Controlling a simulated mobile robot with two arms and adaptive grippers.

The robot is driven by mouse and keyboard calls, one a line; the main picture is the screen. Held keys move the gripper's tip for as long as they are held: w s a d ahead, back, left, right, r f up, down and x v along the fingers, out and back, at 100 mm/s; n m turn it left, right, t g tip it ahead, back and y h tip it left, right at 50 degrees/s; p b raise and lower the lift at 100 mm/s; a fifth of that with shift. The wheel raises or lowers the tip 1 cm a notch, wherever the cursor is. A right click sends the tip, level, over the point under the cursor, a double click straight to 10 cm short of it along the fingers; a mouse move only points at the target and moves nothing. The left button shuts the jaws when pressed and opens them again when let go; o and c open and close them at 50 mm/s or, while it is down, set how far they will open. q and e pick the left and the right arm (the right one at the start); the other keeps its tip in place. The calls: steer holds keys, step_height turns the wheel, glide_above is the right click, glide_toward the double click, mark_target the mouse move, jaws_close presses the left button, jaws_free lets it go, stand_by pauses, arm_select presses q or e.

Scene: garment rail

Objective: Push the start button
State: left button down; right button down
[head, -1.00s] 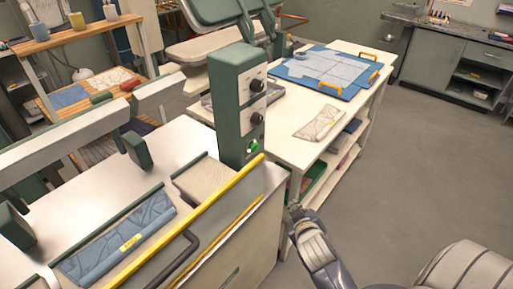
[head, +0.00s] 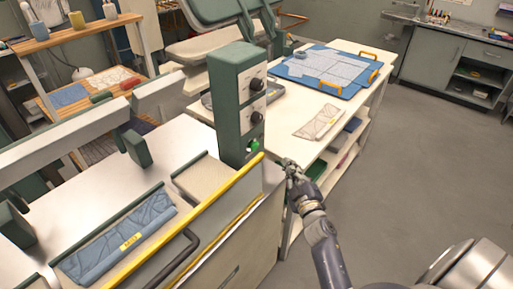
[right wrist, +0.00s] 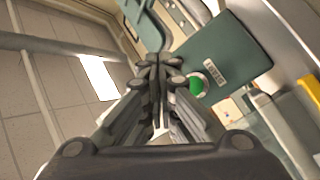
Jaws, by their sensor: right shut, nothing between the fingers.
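The green start button (head: 255,145) sits low on the front of the dark green control box (head: 233,107), under two black knobs. My right gripper (head: 288,166) is shut and empty, to the right of the button and a little lower in the head view, apart from it. In the right wrist view the shut fingertips (right wrist: 158,65) point toward the box, and the green button (right wrist: 196,84) in its pale ring shows just right of them. The gap in depth between fingertips and button is hard to judge. My left gripper is not in view.
A yellow rail (head: 200,222) runs along the front of the white machine, close to the button. A white table (head: 290,130) with a blue board (head: 330,70) stands behind my right gripper. The floor (head: 430,170) at right is clear.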

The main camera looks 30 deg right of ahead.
steer(key=w+a+b, duration=0.2)
steer(key=w+a, duration=0.1)
steer(key=w, duration=0.5)
steer(key=shift+a, duration=0.2)
steer(key=shift+w, duration=0.1)
stand_by(1.3)
steer(key=shift+w+a+b, duration=0.15)
steer(key=shift+w+b, duration=0.2)
steer(key=shift+w, duration=0.05)
steer(key=shift+w+a+r+b, duration=0.35)
steer(key=shift+r, duration=0.25)
stand_by(1.5)
steer(key=shift+s+f, duration=0.1)
steer(key=shift+f, duration=0.1)
steer(key=shift+s+d, duration=0.1)
stand_by(0.4)
steer(key=shift+s+d+f+p, duration=0.15)
steer(key=shift+s+d+p, duration=0.2)
steer(key=shift+s, duration=0.35)
steer(key=shift+s+d+f+p, duration=0.1)
steer(key=shift+s+d+p, duration=0.2)
steer(key=shift+s, duration=0.45)
steer(key=shift+s+d+f+p, duration=0.15)
steer(key=shift+s+d+p, duration=0.2)
steer(key=shift+s, duration=0.35)
